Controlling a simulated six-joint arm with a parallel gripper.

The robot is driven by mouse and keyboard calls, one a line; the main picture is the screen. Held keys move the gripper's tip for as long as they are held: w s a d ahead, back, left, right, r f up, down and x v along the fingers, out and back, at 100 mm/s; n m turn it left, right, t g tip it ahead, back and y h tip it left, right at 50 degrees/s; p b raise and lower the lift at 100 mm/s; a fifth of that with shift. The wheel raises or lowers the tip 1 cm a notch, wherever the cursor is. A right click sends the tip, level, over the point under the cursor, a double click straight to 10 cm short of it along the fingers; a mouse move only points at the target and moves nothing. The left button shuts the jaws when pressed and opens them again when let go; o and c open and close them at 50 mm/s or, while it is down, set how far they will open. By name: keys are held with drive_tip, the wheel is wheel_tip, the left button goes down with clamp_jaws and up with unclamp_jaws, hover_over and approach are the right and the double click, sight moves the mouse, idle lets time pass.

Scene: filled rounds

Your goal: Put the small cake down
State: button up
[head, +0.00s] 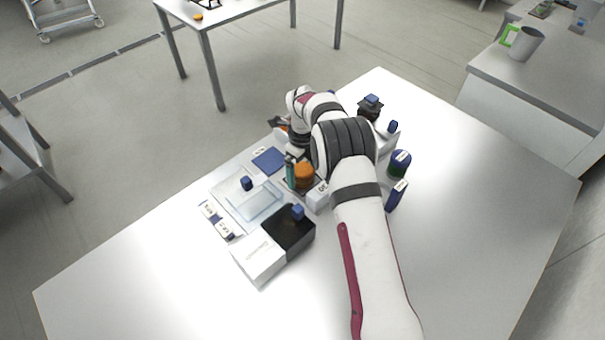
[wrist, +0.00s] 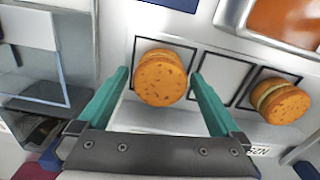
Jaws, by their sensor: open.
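A small cake (wrist: 160,78), an orange-brown speckled round, sits between the two teal fingers of my gripper (wrist: 160,74) in the wrist view. The fingers are open, with a narrow gap showing on each side of the cake. It rests at a dark-outlined square on a pale surface. A second filled round (wrist: 280,101) with a pale filling band lies to the right, tilted, by another outlined square. In the head view an orange round (head: 303,175) shows beside a teal finger; I cannot tell which round it is. My arm hides much of the area there.
A metal tray (wrist: 228,14) with orange contents is at the upper right of the wrist view. A clear-walled container (wrist: 62,92) is at the left. In the head view, a black-and-white box (head: 262,257) and a glassy tray (head: 225,207) stand left of my arm.

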drive_tip(key=shift+f, duration=0.3)
drive_tip(key=c, duration=0.8)
drive_tip(key=shift+o, duration=0.2)
wheel_tip(320, 180, up, 4)
drive_tip(key=shift+r, duration=0.25)
drive_tip(key=s+d+r, duration=0.4)
drive_tip(key=d+r, duration=0.3)
drive_tip(key=d, duration=0.4)
drive_tip(key=shift+n, duration=0.8)
drive_tip(key=w+a, duration=0.1)
drive_tip(key=a, duration=0.3)
drive_tip(key=w+a, duration=0.1)
drive_tip(key=a, duration=0.4)
drive_tip(key=w+a, duration=0.1)
drive_tip(key=a, duration=0.3)
drive_tip(key=shift+w+a+f, duration=0.3)
drive_tip(key=shift+w+f, duration=0.05)
drive_tip(key=n, duration=0.1)
hover_over(236, 188)
drive_tip(key=shift+n, duration=0.3)
wheel_tip(236, 188, down, 10)
drive_tip(key=shift+f, duration=0.25)
